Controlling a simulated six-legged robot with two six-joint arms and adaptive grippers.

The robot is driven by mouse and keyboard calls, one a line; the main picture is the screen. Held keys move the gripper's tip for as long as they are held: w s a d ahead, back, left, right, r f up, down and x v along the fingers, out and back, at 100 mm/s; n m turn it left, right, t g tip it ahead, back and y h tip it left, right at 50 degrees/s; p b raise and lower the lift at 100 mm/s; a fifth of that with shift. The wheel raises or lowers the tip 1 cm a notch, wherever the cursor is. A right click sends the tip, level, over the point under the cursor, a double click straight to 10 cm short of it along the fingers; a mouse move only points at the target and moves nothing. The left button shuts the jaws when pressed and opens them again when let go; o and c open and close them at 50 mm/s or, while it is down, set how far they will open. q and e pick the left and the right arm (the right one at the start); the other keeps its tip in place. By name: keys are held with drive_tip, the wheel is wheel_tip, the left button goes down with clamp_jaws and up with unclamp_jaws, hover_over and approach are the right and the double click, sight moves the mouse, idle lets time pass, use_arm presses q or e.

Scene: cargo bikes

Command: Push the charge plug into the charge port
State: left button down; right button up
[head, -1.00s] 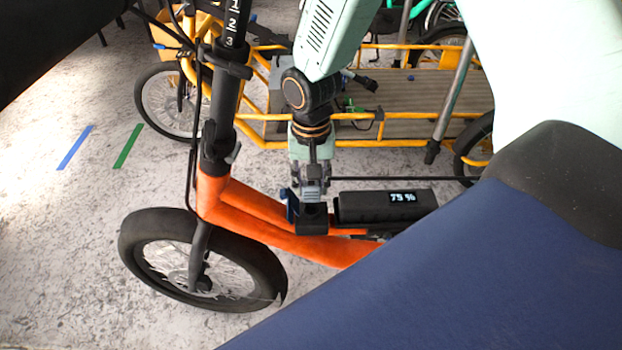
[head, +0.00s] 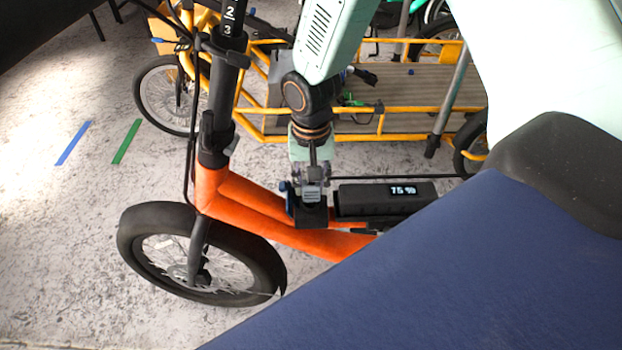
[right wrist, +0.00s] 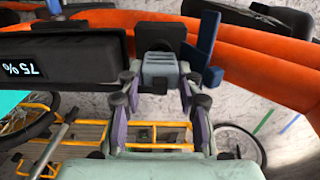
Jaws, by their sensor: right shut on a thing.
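The charge plug (head: 312,194) is a small grey block held in my right gripper (head: 313,183), which is shut on it. In the right wrist view the plug (right wrist: 160,72) sits between the fingers of the gripper (right wrist: 160,88), its front end against the black charge port (right wrist: 157,33). The port (head: 311,215) is a dark box on the orange bike frame, directly below the plug in the head view. I cannot tell how deep the plug sits. A blue flap (right wrist: 208,46) stands beside the port. My left gripper is not in view.
A black battery with a 75 % display (head: 385,199) lies on the orange frame (head: 262,222) just right of the port. The black steering column (head: 222,95) rises to the left. A yellow cargo bike (head: 262,124) stands behind.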

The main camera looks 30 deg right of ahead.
drive_tip(key=shift+f, duration=0.2)
drive_tip(key=o, duration=1.2)
drive_tip(key=shift+o, duration=0.2)
wheel_tip(320, 180, up, 12)
drive_tip(key=shift+s, duration=0.15)
